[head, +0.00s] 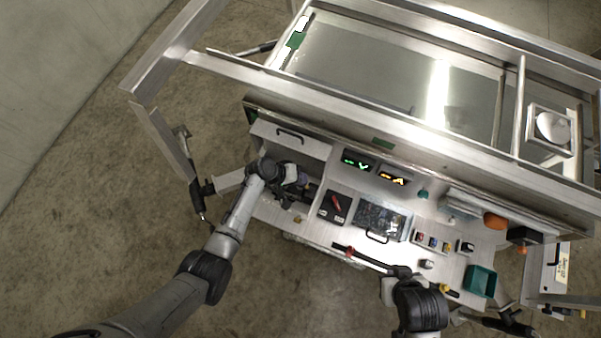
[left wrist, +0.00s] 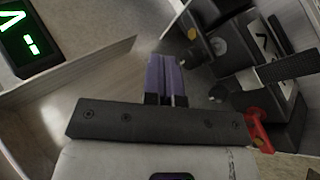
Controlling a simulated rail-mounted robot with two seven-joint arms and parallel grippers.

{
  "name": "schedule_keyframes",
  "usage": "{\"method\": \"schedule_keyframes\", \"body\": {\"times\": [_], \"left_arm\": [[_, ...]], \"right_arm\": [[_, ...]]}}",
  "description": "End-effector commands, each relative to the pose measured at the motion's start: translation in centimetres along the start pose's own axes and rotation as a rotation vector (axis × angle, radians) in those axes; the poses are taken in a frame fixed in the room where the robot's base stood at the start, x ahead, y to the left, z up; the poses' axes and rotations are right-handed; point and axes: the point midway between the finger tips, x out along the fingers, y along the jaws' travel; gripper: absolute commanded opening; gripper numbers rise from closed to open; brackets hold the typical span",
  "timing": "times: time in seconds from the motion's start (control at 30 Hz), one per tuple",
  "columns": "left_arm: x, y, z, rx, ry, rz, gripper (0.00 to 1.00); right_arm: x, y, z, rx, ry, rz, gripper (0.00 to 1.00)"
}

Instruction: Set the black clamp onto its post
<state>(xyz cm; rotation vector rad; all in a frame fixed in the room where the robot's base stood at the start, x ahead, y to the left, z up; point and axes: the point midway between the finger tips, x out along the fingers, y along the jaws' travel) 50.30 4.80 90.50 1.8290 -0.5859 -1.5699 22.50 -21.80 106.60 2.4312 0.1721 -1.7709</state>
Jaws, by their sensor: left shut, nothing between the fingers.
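My left gripper (head: 309,189) is over the left end of the workbench. In the left wrist view its purple fingers (left wrist: 165,73) are pressed together with nothing between them. A black clamp-like assembly (left wrist: 236,47) with a pale marked face, a red lever and small knobs stands just right of the fingertips, apart from them. I cannot tell which part of it is the clamp and which the post. In the head view this spot is mostly hidden by my left wrist. My right arm (head: 418,303) is at the bench's front right; its fingertips are not clear.
A green-lit display (head: 356,161) and an amber-lit one (head: 393,178) stand at the back. A black tray (head: 334,206) with a red item, a clear-topped box (head: 381,217) and a teal bin (head: 481,281) occupy the bench. A thin metal panel (left wrist: 75,73) stands left of the fingers.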

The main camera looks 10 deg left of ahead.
Motion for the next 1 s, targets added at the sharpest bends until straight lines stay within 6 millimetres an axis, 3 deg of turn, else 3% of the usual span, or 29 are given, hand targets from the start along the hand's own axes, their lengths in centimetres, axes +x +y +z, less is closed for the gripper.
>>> {"method": "schedule_keyframes", "body": {"times": [0.33, 0.63, 0.7, 1.0], "left_arm": [[-0.4, 0.5, 0.0, 0.0, 0.0, 0.0, 0.0], [-2.8, 4.1, -0.2, -0.001, 0.001, 0.001, 0.0], [-3.8, 3.1, -0.2, 0.001, 0.004, -0.003, 0.0], [-9.2, 2.9, -0.2, 0.001, 0.003, -0.001, 0.0]], "right_arm": [[-0.5, 0.1, -0.2, -0.001, -0.001, 0.001, 0.0], [-4.4, 0.1, -1.4, 0.003, 0.0, -0.002, 0.0], [-3.8, 0.0, -1.3, 0.005, 0.005, -0.004, 0.0], [-3.7, -0.1, -1.3, 0.007, 0.002, -0.006, 0.0]]}}
